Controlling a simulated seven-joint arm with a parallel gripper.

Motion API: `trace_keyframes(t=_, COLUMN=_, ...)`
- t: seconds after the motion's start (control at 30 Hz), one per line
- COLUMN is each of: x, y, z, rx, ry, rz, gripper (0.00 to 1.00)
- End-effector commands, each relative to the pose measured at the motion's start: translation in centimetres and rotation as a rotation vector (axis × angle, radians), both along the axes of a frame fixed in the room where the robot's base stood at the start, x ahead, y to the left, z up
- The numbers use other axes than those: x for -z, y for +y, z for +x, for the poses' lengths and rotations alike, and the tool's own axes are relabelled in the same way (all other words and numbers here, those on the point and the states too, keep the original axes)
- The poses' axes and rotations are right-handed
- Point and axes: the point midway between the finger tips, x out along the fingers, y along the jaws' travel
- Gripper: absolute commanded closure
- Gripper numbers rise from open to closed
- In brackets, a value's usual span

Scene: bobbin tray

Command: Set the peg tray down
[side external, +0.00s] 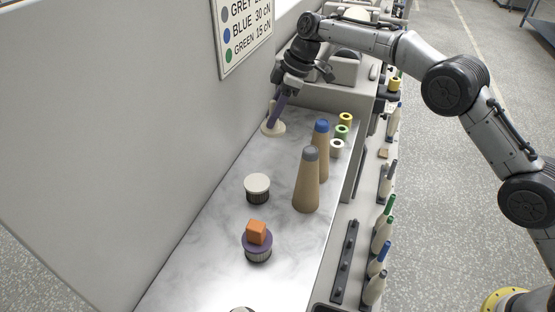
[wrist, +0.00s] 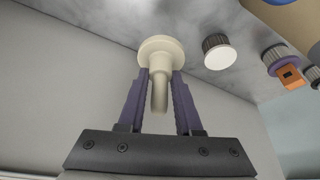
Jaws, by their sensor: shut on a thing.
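The peg tray, a cream round disc with a peg on it, shows low over the far left part of the marble-look counter in the side view (side external: 272,129). I cannot tell whether it touches the counter. My gripper (side external: 279,108) comes down to it from above, tilted. In the wrist view the peg tray (wrist: 160,45) sits at the fingertips, its peg pointing back between the purple fingers. My gripper (wrist: 160,76) is shut on it there. The far side of the disc is hidden.
A cream-capped ribbed knob (side external: 257,184) and an orange cube (side external: 256,231) on a purple disc stand nearer on the counter. Tall tan cones (side external: 307,185) and small spools (side external: 341,131) stand to the right. A grey wall (side external: 130,130) bounds the left. Bare counter lies between.

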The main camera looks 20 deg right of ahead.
Motion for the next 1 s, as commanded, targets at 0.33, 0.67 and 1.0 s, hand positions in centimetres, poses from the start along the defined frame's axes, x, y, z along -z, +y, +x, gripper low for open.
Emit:
trace_keyframes(t=0.33, x=4.4, y=-1.4, z=0.4, rx=0.023, ry=0.010, rz=-0.002, gripper=1.00)
trace_keyframes(t=0.67, x=8.2, y=-1.3, z=0.4, rx=0.022, ry=0.011, rz=-0.002, gripper=1.00)
trace_keyframes(t=1.0, x=10.5, y=-1.3, z=0.4, rx=0.021, ry=0.007, rz=-0.002, gripper=1.00)
